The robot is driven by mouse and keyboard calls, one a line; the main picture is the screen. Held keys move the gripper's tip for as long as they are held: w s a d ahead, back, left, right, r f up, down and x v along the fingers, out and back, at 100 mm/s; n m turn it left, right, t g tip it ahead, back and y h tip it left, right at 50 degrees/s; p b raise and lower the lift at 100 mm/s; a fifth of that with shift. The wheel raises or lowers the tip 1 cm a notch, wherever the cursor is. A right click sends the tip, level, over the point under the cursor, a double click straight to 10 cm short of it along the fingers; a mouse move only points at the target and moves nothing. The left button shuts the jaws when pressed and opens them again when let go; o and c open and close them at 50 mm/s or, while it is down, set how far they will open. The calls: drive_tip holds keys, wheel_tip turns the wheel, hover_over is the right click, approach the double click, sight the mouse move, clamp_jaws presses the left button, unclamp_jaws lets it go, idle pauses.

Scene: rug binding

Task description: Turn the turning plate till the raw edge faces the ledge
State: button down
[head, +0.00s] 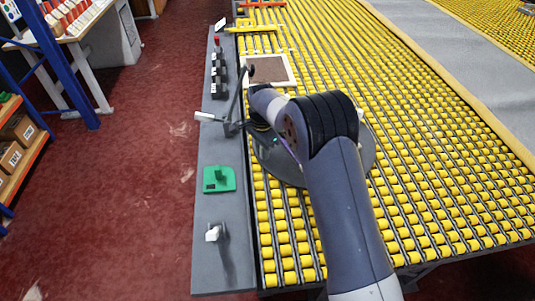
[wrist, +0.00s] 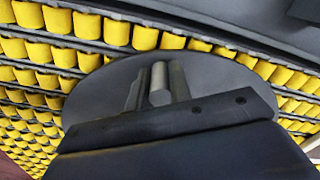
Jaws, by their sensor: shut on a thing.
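The turning plate (head: 366,152) is a dark grey disc set among the yellow rollers, largely hidden under my arm in the head view. It also shows in the wrist view (wrist: 95,92), with an upright grey peg (wrist: 159,84) on it. My gripper (wrist: 157,88) is shut on this peg, a finger on either side. A brown rug piece (head: 268,69) with a cream border lies beyond the plate, near the ledge. I cannot make out which edge is raw. The grey ledge (head: 212,150) runs along the left of the rollers.
A dark lever with a white handle (head: 206,117) stands at the ledge, close to my arm. The ledge also carries a green block (head: 219,179), a white-topped knob (head: 213,233) and black switches (head: 218,75). Yellow rollers (head: 440,150) to the right are clear.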

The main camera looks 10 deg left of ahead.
drive_tip(key=w+a+m, duration=0.1)
drive_tip(key=w+m+p, duration=0.1)
drive_tip(key=w, duration=0.1)
drive_tip(key=shift+a, duration=0.4)
drive_tip(key=shift+w+a+m+p, duration=0.25)
drive_tip(key=shift+w+a+m, duration=0.15)
drive_tip(key=shift+w, duration=0.35)
drive_tip(key=shift+w+a+m+p, duration=0.25)
drive_tip(key=shift+w+m, duration=0.25)
drive_tip(key=shift+w, duration=0.25)
drive_tip(key=c, duration=1.3)
unclamp_jaws()
drive_tip(key=shift+r, duration=0.1)
wheel_tip(320, 180, up, 11)
drive_tip(key=shift+f+b, duration=0.2)
drive_tip(key=shift+b, duration=0.1)
